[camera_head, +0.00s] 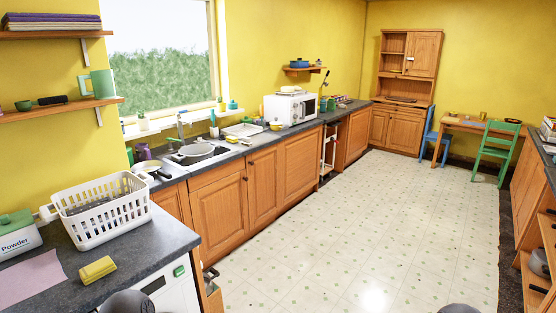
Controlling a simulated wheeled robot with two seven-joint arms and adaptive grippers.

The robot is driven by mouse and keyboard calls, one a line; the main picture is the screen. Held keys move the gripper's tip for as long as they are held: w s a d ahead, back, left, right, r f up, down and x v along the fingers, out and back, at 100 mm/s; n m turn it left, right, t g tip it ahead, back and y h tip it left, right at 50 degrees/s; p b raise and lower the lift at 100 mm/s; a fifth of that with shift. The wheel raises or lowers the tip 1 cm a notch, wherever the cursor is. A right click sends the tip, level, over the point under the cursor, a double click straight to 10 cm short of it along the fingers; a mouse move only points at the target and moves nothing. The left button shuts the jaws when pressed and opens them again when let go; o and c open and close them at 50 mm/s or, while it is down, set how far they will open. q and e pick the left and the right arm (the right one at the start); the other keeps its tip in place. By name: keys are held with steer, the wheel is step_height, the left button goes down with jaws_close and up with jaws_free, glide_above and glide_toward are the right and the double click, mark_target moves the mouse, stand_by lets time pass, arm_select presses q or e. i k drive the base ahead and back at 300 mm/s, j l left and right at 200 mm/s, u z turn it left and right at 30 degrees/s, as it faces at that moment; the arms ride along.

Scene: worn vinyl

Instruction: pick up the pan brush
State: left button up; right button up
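I cannot make out a pan brush for certain in the head view. Small items too tiny to name for sure lie around the sink (196,153) and along the counter behind it. Neither of my grippers is in view. Only rounded dark grey parts, which look like my arms, show at the bottom edge, left of centre and right of centre.
A white basket (105,222), a yellow sponge (97,270) and a powder box (18,240) stand on the near left counter (150,240). A microwave (290,107) is farther along. A green chair (495,150) stands at the back right. The tiled floor (350,230) is clear.

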mark_target(246, 141)
steer(key=i+z, duration=0.2)
steer(key=i, duration=0.45)
steer(key=i+z, duration=0.15)
steer(key=i, duration=0.55)
steer(key=i+j+z, duration=0.2)
steer(key=i, duration=0.45)
steer(key=i+j, duration=0.2)
steer(key=i, duration=0.3)
steer(key=i+j+u, duration=0.1)
steer(key=i, duration=0.35)
steer(key=i+j, duration=0.25)
steer(key=i, duration=0.25)
steer(key=i+j+u, duration=0.1)
steer(key=i, duration=0.35)
